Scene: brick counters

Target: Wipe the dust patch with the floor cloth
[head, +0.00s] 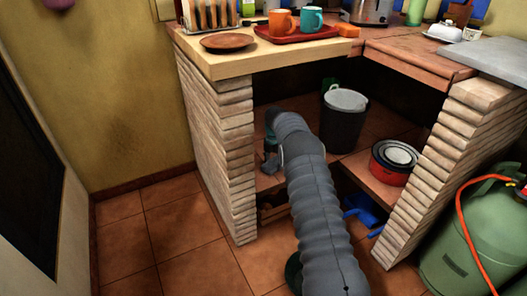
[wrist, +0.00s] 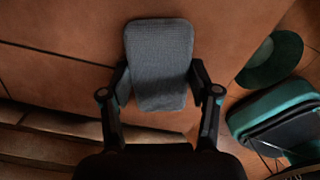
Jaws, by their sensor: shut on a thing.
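The floor cloth (wrist: 160,60) is a grey, woven-looking flat pad in the middle of the wrist view. My gripper (wrist: 160,88) is shut on it, with one black finger at each side. The cloth is over a reddish-brown tiled surface (wrist: 60,30); I cannot tell whether it touches it. In the head view my grey arm reaches into the opening under the brick counter, and the gripper is mostly hidden there at the left brick wall (head: 222,150). I cannot make out the dust patch in either view.
A dark bucket (head: 342,128) and red pots (head: 390,172) stand on the shelf under the counter. A blue dustpan-like thing (head: 362,210) is below. A green gas bottle (head: 465,245) with an orange hose stands right. Tiled floor at left (head: 170,235) is clear.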

